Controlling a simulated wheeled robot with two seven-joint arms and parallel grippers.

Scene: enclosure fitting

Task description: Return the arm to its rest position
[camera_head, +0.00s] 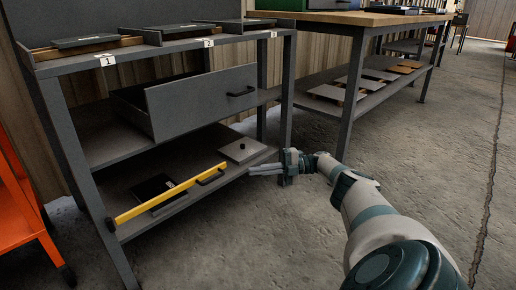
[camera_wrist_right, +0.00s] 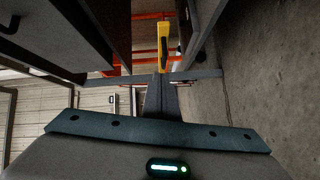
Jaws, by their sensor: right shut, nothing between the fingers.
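My right arm reaches in from the lower right of the head view. Its gripper (camera_head: 255,170) is shut and empty, with its fingers pointing left at the front edge of the grey shelf unit's lower shelf. I cannot tell whether the fingertips touch the shelf. In the right wrist view the shut fingers (camera_wrist_right: 160,98) point towards the yellow bar (camera_wrist_right: 163,45), with a gap to it. My left gripper is not in view.
The grey shelf unit (camera_head: 60,116) has an open drawer (camera_head: 200,100). Its lower shelf holds the yellow bar (camera_head: 168,193), a dark box (camera_head: 152,188) and a grey plate (camera_head: 243,150). A workbench (camera_head: 350,17) stands behind; an orange rack (camera_head: 15,205) stands left. Floor on the right is clear.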

